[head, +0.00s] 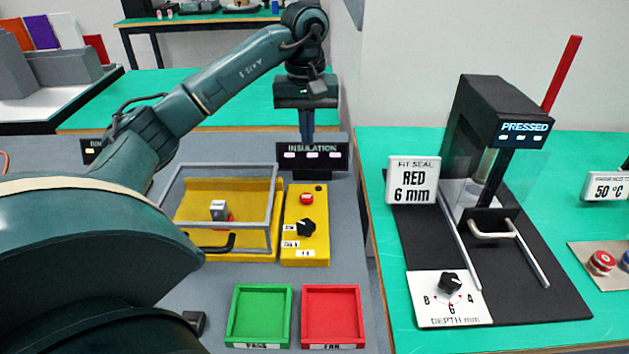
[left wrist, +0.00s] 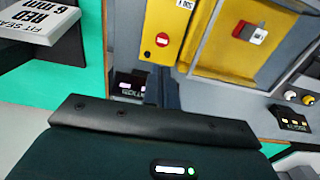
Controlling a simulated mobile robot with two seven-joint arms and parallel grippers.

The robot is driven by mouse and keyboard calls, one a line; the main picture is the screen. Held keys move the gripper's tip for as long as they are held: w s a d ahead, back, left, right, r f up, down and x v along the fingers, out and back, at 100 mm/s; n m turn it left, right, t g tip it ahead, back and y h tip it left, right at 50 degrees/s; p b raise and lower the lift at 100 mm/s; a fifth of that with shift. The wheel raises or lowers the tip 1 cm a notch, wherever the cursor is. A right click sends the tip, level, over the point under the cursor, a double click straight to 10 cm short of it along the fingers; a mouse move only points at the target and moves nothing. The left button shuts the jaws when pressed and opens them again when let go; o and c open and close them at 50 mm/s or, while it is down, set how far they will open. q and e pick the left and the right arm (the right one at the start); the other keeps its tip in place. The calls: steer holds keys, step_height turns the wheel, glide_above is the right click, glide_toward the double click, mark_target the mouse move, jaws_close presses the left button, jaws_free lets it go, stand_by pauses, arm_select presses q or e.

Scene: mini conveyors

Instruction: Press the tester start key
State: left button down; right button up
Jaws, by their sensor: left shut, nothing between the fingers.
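The tester's yellow control box (head: 292,250) stands on the grey bench, with a small red start key (head: 306,198) near its top and a black knob below. The key also shows in the left wrist view (left wrist: 162,40), uncovered. Behind the box is a black display reading INSULATION (head: 312,148). My left gripper (head: 307,138) points down, shut and empty, beyond the key on the display's side. It appears apart from the key; its fingertips are hard to make out against the display. My right gripper is in neither view.
Left of the control box is a yellow test bay (head: 187,222) with a clear framed cover, black handle and grey block inside. Green (head: 233,318) and red (head: 358,318) trays lie in front. A black press (head: 483,105) stands on the right table.

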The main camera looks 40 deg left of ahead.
mark_target(307, 196)
arm_select(q)
steer(key=shift+a+r, duration=0.15)
steer(key=shift+s, duration=0.1)
step_height(307, 196, down, 14)
steer(key=shift+f, duration=0.1)
stand_by(0.5)
